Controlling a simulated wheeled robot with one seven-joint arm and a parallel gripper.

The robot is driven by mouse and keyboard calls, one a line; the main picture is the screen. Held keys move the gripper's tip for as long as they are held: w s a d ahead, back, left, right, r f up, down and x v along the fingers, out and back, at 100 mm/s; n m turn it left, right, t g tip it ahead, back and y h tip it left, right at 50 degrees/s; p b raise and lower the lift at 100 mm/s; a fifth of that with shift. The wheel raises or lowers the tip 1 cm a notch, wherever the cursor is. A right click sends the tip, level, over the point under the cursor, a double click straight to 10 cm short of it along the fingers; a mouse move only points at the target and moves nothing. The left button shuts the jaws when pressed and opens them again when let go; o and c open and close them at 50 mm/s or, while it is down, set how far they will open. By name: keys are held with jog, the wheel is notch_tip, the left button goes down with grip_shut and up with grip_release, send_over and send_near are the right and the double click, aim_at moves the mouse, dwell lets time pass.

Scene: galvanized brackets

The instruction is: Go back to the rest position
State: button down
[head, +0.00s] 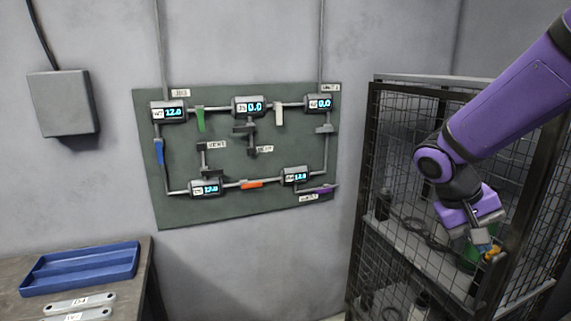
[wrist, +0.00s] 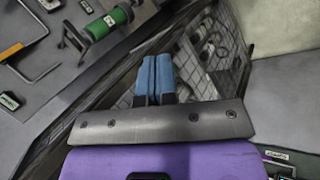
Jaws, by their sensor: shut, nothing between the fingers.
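My gripper (head: 482,243) hangs at the right in the head view, in front of the wire mesh cage and apart from the wall panel. In the wrist view, the two blue fingers of my gripper (wrist: 156,78) are together, with nothing between them. My purple arm reaches in from the upper right of the head view. The green panel (head: 225,208) on the wall carries pipes, several displays and coloured valve handles. Displays read 12.0 or 0.0. The purple handle (head: 318,191) is at the panel's lower right.
A mesh cage (head: 375,150) with shelves of items stands at the right, close behind my gripper. A blue tray (head: 82,268) and labelled grey brackets (head: 80,303) lie on the bench at lower left. A grey box (head: 62,103) is on the wall. Room before the panel is clear.

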jog(key=s+a+r+n+t+y, duration=0.1)
jog(key=s+a+r+t+y, duration=0.1)
jog(key=s+r, duration=0.3)
jog(key=s+a+r+n+t+y, duration=0.1)
jog(key=s+a+r+t+y, duration=0.1)
jog(key=s+r+t+y, duration=0.2)
jog(key=shift+s+a+r+t, duration=0.35)
jog(key=shift+s+r+t, duration=0.5)
jog(key=shift+s, duration=1.05)
jog(key=shift+d+g, duration=0.1)
jog(key=shift+g, duration=0.15)
